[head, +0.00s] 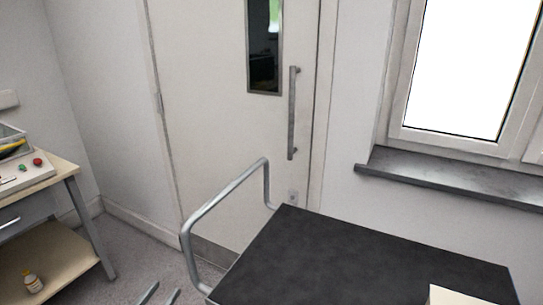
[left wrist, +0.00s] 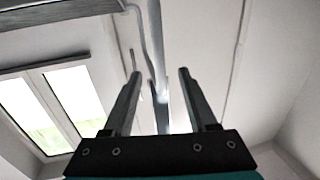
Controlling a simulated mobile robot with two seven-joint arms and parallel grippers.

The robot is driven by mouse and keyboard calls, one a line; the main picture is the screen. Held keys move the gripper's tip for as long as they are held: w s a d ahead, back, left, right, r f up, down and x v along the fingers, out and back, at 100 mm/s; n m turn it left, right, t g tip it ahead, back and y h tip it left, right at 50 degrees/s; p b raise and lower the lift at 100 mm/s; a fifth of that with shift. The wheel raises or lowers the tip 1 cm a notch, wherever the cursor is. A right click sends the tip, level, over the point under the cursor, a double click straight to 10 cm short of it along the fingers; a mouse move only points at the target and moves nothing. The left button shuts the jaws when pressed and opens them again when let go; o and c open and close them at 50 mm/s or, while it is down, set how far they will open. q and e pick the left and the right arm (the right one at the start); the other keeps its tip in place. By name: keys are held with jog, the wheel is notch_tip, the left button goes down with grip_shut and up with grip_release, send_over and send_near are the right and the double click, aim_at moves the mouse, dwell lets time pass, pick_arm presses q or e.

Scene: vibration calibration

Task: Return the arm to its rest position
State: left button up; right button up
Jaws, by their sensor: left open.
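My left gripper (head: 160,295) shows only its fingertips at the bottom edge of the head view, left of the dark cart top. In the left wrist view my left gripper (left wrist: 157,85) has its two dark fingers well apart with nothing between them. Beyond the fingers are the pale door, a metal rail and the window. The rest of my left arm is hidden below the head view. My right gripper is in neither view.
A cart with a dark top (head: 370,262) and a metal push handle (head: 225,195) stands close by. A wooden-topped table (head: 65,165) is at the left, with a small bottle (head: 32,282) on its lower shelf. A closed door (head: 215,120) and a window sill (head: 450,178) are behind.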

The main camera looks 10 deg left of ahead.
pick_arm(q)
jog(key=s+d+f+g+y, duration=0.1)
jog(key=s+f+g, duration=0.3)
jog(key=s+f, duration=0.55)
jog(key=s+d+f+g+y, duration=0.15)
jog(key=s+f+g, duration=0.25)
jog(key=f, duration=1.1)
jog(key=s+d+f+g, duration=0.2)
jog(key=s+d+f, duration=0.1)
jog(key=s, duration=0.5)
jog(key=s+d+f+g, duration=0.3)
jog(key=s+f, duration=0.2)
jog(key=s, duration=0.3)
jog(key=s+d+f+m+g, duration=0.1)
jog(key=s+d+f+g, duration=0.2)
jog(key=s, duration=0.5)
jog(key=shift+s+f, duration=0.35)
jog(key=shift+f, duration=0.55)
jog(key=shift+w, duration=0.1)
